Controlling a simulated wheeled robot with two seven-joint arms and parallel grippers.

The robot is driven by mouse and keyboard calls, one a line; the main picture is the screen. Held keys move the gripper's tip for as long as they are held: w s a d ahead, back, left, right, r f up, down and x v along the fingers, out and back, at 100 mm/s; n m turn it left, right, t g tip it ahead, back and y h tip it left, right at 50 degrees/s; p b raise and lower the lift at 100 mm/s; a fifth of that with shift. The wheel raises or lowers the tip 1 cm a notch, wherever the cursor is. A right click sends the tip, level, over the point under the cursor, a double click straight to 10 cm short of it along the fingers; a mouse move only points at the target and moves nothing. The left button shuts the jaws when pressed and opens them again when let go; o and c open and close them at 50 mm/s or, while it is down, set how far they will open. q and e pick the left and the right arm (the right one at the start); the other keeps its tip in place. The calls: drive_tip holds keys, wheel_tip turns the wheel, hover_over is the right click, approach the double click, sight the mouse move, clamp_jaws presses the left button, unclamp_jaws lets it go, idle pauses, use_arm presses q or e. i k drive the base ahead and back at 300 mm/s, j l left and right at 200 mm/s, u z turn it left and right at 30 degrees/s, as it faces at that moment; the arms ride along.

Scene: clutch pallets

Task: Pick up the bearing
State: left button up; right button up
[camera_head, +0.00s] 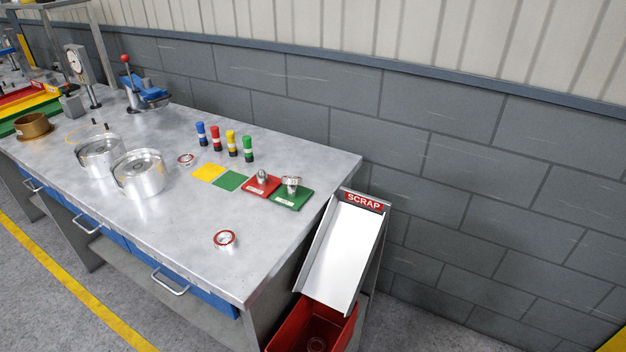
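A small round ring-shaped part with a red rim and a metallic centre, which looks like a bearing (224,239), lies flat on the metal workbench (215,275) near its front right part. A second similar ring (186,159) lies further back, beside a silver cylindrical housing (142,176). Nothing touches the front ring. Neither of my grippers is in view.
Red (257,188) and green (283,201) trays with metal parts sit near the right edge. Several coloured markers (216,139) stand behind. A scrap chute (343,252) and red bin (300,325) stand right of the bench. The bench around the front ring is clear.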

sight(284, 179)
drive_tip(key=j+z, duration=0.25)
drive_tip(key=i+j+z, duration=0.1)
drive_tip(key=j+z, duration=0.55)
drive_tip(key=j, duration=1.95)
drive_tip(key=k+j, duration=0.1)
drive_tip(key=j, duration=0.6)
drive_tip(key=j+z, duration=0.1)
drive_tip(key=j, duration=0.65)
drive_tip(key=k+j, duration=0.15)
drive_tip(key=j, duration=0.55)
